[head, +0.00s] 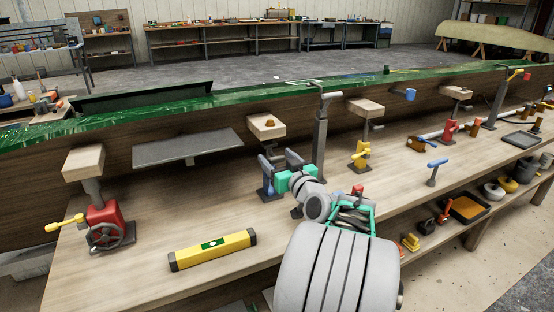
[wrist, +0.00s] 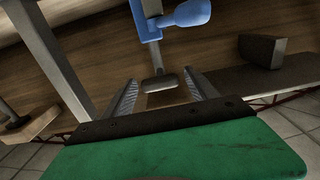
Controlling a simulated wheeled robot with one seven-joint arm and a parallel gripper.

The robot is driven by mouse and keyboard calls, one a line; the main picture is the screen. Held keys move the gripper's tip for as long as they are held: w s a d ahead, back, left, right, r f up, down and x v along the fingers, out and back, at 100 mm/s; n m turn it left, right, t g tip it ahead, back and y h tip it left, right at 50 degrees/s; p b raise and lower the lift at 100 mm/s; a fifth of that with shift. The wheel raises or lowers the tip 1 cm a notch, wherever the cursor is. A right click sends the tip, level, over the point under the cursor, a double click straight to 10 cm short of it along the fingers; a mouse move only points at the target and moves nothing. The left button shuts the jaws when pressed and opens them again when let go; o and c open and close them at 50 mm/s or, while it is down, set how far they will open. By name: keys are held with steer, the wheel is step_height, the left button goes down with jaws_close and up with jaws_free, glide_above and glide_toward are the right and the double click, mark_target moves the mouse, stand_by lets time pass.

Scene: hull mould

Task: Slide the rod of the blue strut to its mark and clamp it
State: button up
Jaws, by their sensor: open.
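The blue strut (head: 269,184) stands on the bench under the hull edge, partly hidden by my gripper. A wooden pad (head: 266,126) tops it. In the wrist view its blue clamp body (wrist: 147,22) and rounded blue handle (wrist: 190,13) are at the top. The grey rod (wrist: 152,58) runs down from the body to a dark plate and the wooden pad. My gripper (head: 278,157) is at the strut, fingers apart. In the wrist view the open fingers (wrist: 160,78) lie either side of the rod's plate end; contact cannot be told. No mark on the rod can be made out.
A tall grey post (head: 320,135) stands just right of my gripper. A yellow strut (head: 361,155) is further right, a red one (head: 105,225) at far left. A yellow level (head: 212,250) lies on the bench. A grey plate (head: 188,147) is left of the blue strut.

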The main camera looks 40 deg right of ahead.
steer(key=shift+c, duration=0.4)
jaws_close()
stand_by(0.4)
